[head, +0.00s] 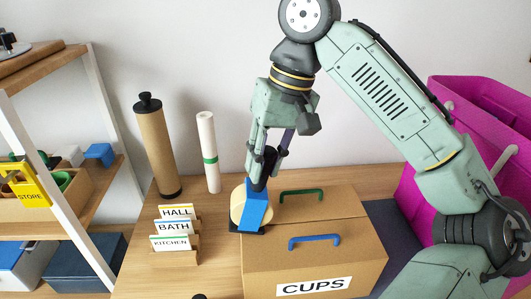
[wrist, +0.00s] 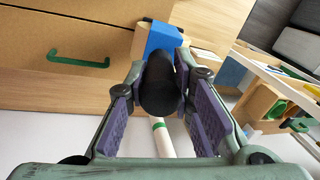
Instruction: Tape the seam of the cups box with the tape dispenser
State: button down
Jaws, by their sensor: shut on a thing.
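The cups box (head: 330,262) is a closed brown cardboard box labelled CUPS, with a blue handle and a green handle on its top flaps. A seam runs left to right between the flaps. The tape dispenser (head: 257,204) is blue with a tan tape roll and a black handle; it is at the box's left edge, near the seam's left end. My gripper (head: 265,168) is shut on the black handle above the box. In the wrist view the dispenser (wrist: 165,38) is against or close to the box (wrist: 60,85); I cannot tell whether it touches.
Left of the box stand HALL, BATH and KITCHEN cards (head: 174,228) in a wooden holder. A brown tube (head: 156,150) and a white roll (head: 208,150) stand behind. A magenta bin (head: 480,120) is at the right, a white-framed shelf (head: 60,160) at the far left.

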dwell(0.5)
jog(key=shift+d+r+p, duration=0.15)
jog(key=shift+d+p, duration=0.3)
jog(key=shift+p, duration=0.05)
jog(key=shift+d+p, duration=0.9)
jog(key=shift+d, duration=0.45)
jog(key=shift+d, duration=1.95)
